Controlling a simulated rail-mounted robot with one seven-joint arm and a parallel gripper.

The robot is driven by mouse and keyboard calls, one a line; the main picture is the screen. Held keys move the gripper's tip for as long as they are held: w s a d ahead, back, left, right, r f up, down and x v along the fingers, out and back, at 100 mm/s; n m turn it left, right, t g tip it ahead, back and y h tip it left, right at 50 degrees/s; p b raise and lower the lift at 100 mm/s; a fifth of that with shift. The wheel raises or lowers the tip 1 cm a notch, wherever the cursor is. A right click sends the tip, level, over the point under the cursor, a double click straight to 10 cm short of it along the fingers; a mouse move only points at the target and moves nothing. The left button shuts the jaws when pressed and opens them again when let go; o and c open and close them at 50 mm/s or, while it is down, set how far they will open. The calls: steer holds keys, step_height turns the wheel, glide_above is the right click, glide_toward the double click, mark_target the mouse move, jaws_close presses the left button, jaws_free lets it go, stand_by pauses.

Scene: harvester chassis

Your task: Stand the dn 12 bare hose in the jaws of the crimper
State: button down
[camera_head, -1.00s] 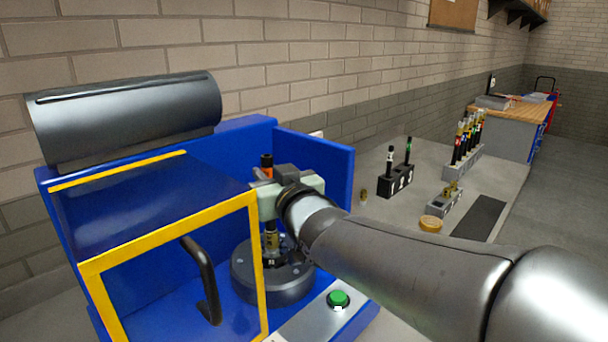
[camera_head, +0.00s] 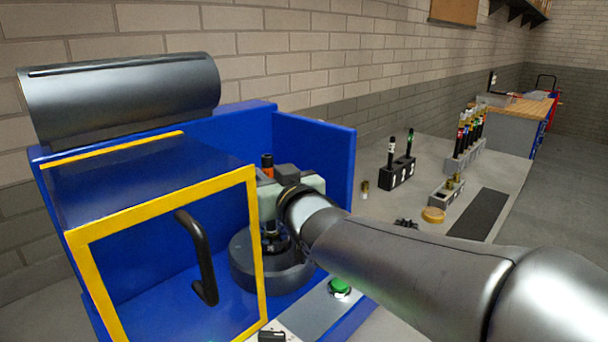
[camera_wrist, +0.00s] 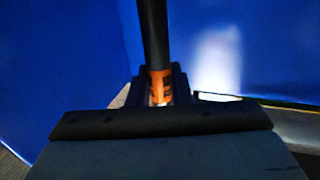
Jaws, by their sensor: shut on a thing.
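The crimper is a blue machine with a yellow-framed guard and a round dark jaw head (camera_head: 262,278) low in its middle. The hose, black with an orange band (camera_head: 267,172), stands upright in my gripper (camera_head: 268,190), above the jaw head. In the wrist view, the black hose (camera_wrist: 153,35) rises from between my gripper's fingers (camera_wrist: 158,90), which are shut around it at the orange band. Below the gripper, a dark piece shows over the jaw opening. The lower end is partly hidden, and I cannot tell how deep it sits.
The guard's yellow frame (camera_head: 255,250) and black handle (camera_head: 200,258) stand left of my gripper. A blue side panel (camera_head: 318,165) stands behind it. A green button (camera_head: 340,287) is in front. On the bench stand a black hose block (camera_head: 397,175), a grey tray (camera_head: 440,198) and a tan disc (camera_head: 433,215).

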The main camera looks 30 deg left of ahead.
steer(key=shift+f+b, duration=0.7)
steer(key=shift+f, duration=0.1)
steer(key=c, duration=1.2)
jaws_free()
steer(key=shift+c, duration=0.2)
steer(key=v, duration=1.7)
steer(key=shift+d+b, duration=0.25)
steer(key=shift+b, duration=0.2)
